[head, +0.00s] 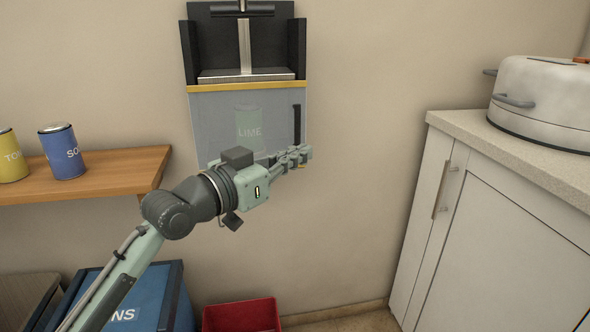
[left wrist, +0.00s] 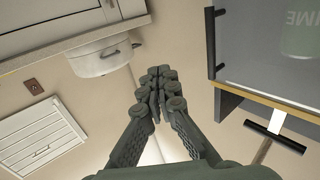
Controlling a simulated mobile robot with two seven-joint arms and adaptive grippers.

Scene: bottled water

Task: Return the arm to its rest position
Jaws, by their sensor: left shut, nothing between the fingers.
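My left arm comes in from the lower left in the head view, and its gripper (head: 296,157) is in front of the lower right part of a wall-mounted box with a translucent door (head: 215,125). A can labelled LIME (head: 248,128) shows behind the door. The gripper is shut and empty. In the left wrist view its fingers (left wrist: 157,80) are together, with the door (left wrist: 260,50) and its dark handle (left wrist: 211,42) to the right. I cannot tell whether the fingers touch the box. My right gripper is not in view.
A wooden shelf (head: 110,172) at the left holds a yellow can (head: 10,160) and a blue can (head: 62,152). A blue bin (head: 150,300) and a red bin (head: 242,317) stand below. A counter (head: 500,150) with a white lidded appliance (head: 545,95) is at the right. The wall between is bare.

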